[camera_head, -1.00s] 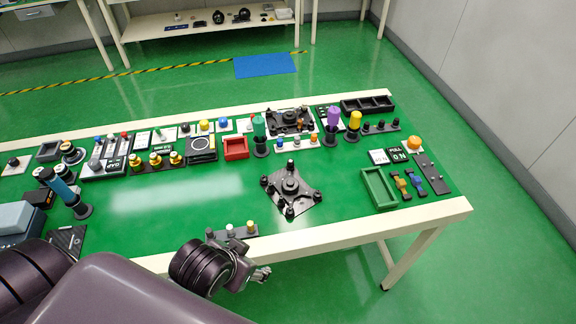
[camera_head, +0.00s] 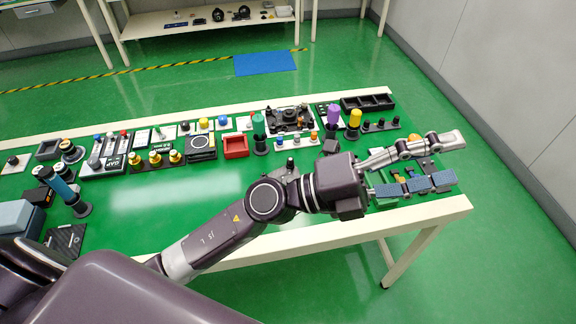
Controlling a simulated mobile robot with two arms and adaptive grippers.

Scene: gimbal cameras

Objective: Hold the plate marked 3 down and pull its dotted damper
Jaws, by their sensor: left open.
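No number 3 and no dotted damper can be made out at this size, so I cannot tell which plate is meant. A black plate with dark knobs (camera_head: 381,126) lies at the back right, and a plate with gold knobs (camera_head: 155,163) lies left of centre. My left gripper (camera_head: 458,159) is open and empty, over the table's right end, with its fingers pointing right. It partly covers the things below it. My right gripper is not in view.
A green tray (camera_head: 384,204) is mostly hidden under the left gripper. A red tray (camera_head: 235,147) lies further left.

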